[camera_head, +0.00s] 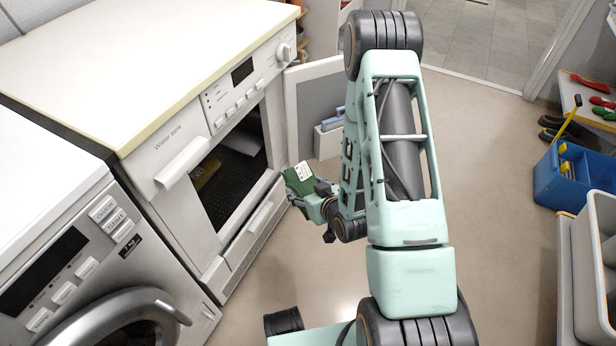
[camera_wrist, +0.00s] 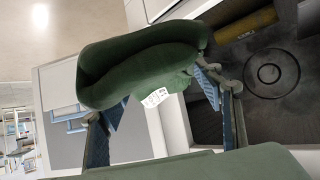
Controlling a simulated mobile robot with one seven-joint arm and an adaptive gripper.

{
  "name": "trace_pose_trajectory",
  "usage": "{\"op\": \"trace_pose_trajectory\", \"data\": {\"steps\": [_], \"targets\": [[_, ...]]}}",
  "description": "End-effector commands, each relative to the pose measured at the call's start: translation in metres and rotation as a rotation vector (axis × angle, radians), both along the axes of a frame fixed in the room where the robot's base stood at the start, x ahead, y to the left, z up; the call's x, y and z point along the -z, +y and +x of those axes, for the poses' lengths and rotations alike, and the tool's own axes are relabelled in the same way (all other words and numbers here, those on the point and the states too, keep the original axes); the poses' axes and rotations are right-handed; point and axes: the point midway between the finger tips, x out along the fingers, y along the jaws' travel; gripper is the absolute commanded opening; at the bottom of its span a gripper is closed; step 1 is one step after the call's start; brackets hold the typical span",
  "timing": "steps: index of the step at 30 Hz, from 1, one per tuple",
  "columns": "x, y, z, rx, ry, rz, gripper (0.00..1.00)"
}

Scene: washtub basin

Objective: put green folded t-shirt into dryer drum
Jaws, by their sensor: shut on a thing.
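The green folded t-shirt (camera_head: 298,178) is at my gripper (camera_head: 312,200), just outside the dryer opening in the head view. In the wrist view the t-shirt (camera_wrist: 140,62) is rolled or folded thick, with a white printed tag. My gripper (camera_wrist: 152,98) is shut on it, one blue-padded finger on each side. The dryer drum (camera_head: 228,180) shows as a dark cavity left of my gripper; in the wrist view the drum (camera_wrist: 285,105) is at the right. The shirt's hidden side cannot be seen.
A yellow-brown cloth (camera_wrist: 246,26) lies inside the drum. The dryer door (camera_head: 318,100) stands open behind my gripper. A washing machine (camera_head: 95,260) is at the near left. A blue crate (camera_head: 575,180) and a grey bin (camera_head: 592,265) stand at the right. The floor between is clear.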

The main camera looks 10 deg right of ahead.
Motion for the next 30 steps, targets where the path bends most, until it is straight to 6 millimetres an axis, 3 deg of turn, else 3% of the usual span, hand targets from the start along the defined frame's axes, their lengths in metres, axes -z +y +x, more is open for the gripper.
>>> {"op": "trace_pose_trajectory", "data": {"steps": [1, 3, 9, 17, 30], "targets": [[0.026, 0.001, -0.004, -0.010, 0.004, 0.000, 0.28], [0.043, 0.003, -0.008, -0.024, 0.005, 0.001, 0.28], [0.073, 0.006, -0.016, -0.051, 0.007, 0.005, 0.28], [0.081, 0.011, -0.016, -0.062, 0.007, 0.006, 0.28], [0.079, 0.050, 0.014, -0.063, 0.006, 0.007, 0.28]]}}
